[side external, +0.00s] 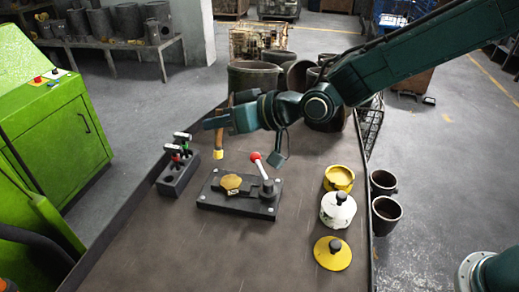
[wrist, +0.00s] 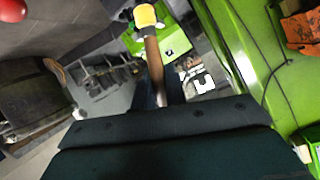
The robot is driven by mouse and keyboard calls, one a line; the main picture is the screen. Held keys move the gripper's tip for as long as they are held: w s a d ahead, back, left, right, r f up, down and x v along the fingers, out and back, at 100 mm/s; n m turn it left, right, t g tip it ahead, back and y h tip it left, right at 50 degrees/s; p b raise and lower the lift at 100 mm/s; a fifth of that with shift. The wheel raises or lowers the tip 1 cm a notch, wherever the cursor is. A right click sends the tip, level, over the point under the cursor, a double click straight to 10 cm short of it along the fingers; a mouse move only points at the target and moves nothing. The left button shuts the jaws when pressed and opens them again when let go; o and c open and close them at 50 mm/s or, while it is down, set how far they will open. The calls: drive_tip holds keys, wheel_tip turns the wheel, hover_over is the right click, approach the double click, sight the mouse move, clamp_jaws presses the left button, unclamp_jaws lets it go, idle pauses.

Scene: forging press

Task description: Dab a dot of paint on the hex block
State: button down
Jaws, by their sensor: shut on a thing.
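My gripper (side external: 217,121) is shut on a brush (side external: 219,137) with a wooden handle and a yellow tip, which points down. The brush tip hangs above and slightly left of the brass-coloured hex block (side external: 231,182), apart from it. The hex block sits in a dark fixture plate (side external: 212,199) with a red-ball clamp lever (side external: 255,158). In the wrist view the brush handle (wrist: 154,65) runs out from between my fingers to its yellow end; the hex block cannot be made out there. An open yellow pot (side external: 339,178) stands to the right of the fixture.
A dark rack with markers (side external: 178,172) stands left of the fixture. A white lidded pot (side external: 337,211) and a yellow lid (side external: 332,254) lie on the right. Large dark cylinders (side external: 252,77) stand behind. The front of the table is clear.

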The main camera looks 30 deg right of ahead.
drive_tip(key=f, duration=0.6)
drive_tip(key=shift+s+d+f, duration=0.25)
drive_tip(key=shift+s+d, duration=0.05)
drive_tip(key=shift+d, duration=0.1)
drive_tip(key=shift+s+d, duration=0.85)
drive_tip(key=shift+d, duration=0.25)
drive_tip(key=shift+w+a, duration=0.6)
drive_tip(key=shift+a, duration=0.15)
drive_tip(key=shift+w+a, duration=0.55)
drive_tip(key=shift+a, duration=0.2)
drive_tip(key=shift+r, duration=4)
drive_tip(key=shift+w+a, duration=0.1)
